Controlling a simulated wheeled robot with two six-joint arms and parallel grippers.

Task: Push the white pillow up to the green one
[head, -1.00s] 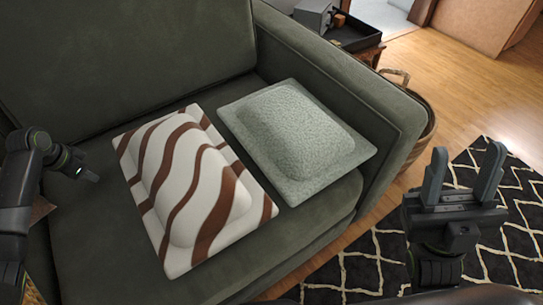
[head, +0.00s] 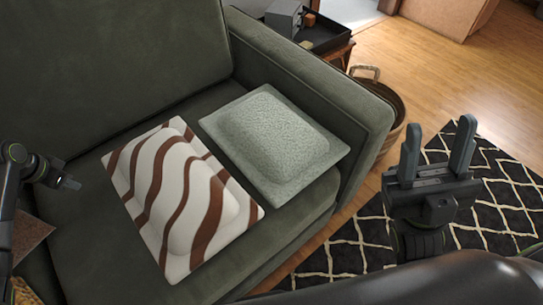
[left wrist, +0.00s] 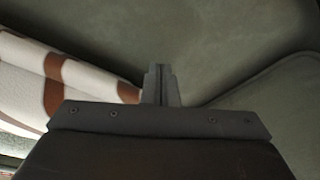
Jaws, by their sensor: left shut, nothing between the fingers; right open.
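The white pillow with brown wavy stripes (head: 180,197) lies flat on the green sofa seat, left of the grey-green pillow (head: 272,143). A narrow strip of seat shows between them at the back, and their facing edges run close together. My left gripper (head: 76,184) is shut and empty, left of the white pillow and apart from it in the head view. In the left wrist view, the shut fingers (left wrist: 161,84) are by the pillow's edge, with the striped pillow (left wrist: 60,75) at left. My right gripper (head: 437,150) is open and empty over the rug.
The sofa armrest (head: 320,90) rises right of the green pillow, and the backrest (head: 110,60) stands behind. A woven basket (head: 392,105) and a side table with a black tray (head: 335,38) stand beyond the armrest. A patterned rug (head: 340,245) covers the floor at right.

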